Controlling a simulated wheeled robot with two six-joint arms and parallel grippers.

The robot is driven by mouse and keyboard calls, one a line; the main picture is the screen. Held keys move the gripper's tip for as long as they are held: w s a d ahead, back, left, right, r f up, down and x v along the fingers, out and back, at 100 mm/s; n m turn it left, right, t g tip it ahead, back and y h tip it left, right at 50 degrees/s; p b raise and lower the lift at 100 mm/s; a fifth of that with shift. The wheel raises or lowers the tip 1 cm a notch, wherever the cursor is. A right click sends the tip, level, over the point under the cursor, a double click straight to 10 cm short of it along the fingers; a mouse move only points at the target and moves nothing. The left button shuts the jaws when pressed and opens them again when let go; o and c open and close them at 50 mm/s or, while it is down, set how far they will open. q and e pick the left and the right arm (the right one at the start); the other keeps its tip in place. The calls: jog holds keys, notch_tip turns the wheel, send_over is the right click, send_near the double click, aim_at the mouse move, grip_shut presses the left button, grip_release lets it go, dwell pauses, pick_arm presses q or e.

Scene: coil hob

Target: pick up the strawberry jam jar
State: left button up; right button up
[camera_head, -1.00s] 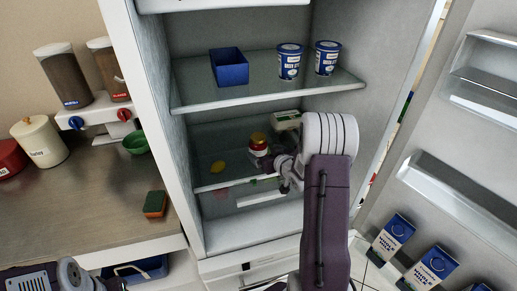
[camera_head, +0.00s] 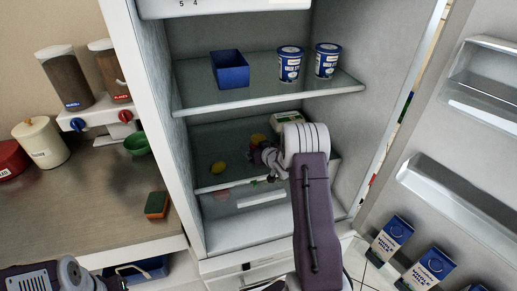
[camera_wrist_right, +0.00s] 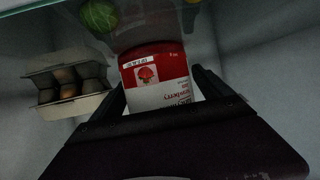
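The strawberry jam jar, with a red and white label bearing a strawberry (camera_wrist_right: 150,75), stands on the lower fridge shelf. In the right wrist view the jar is between the two dark fingers of my right gripper (camera_wrist_right: 160,95). The fingers are apart, one on each side, close to the jar; no firm contact shows. The jar's near end is hidden by the gripper body. Of my left arm only links show at the lower left.
An egg carton (camera_wrist_right: 68,85) sits beside the jar, and a green round vegetable (camera_wrist_right: 98,16) is nearby. The glass shelf above (camera_head: 265,98) holds a blue bin (camera_head: 229,69) and two blue tubs.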

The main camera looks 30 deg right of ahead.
aim_at(255, 137)
grip_shut()
jog(key=shift+r, duration=0.1)
notch_tip(255, 137, up, 4)
jog(key=shift+w+r, duration=0.1)
jog(key=shift+r, duration=0.05)
jog(key=s+d+r+p, duration=0.3)
jog(key=d+r, duration=0.3)
jog(key=d, duration=0.5)
jog(key=shift+s+r, duration=0.25)
jog(key=shift+s, duration=0.2)
